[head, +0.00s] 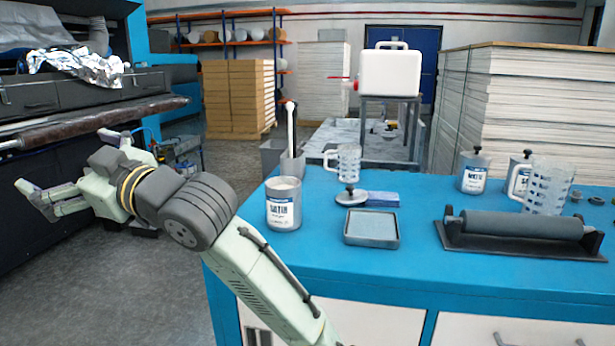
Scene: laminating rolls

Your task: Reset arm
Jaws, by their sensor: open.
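My gripper (78,170) is at the left of the head view, at the end of my raised arm. Its two fingers are spread wide apart, with nothing between them. It points left, out over the floor, away from the blue bench and in front of the dark laminating machine. My arm comes up from the bottom middle and passes beside the left front corner of the bench. I cannot tell how far the fingers are from the machine.
The blue bench (400,264) holds a white tin (284,204), a measuring jug (346,162), a square tray (371,228) and a roller (522,224). The machine (35,95) has a long roll (90,122) along its front. Grey floor (180,270) lies open left of the bench.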

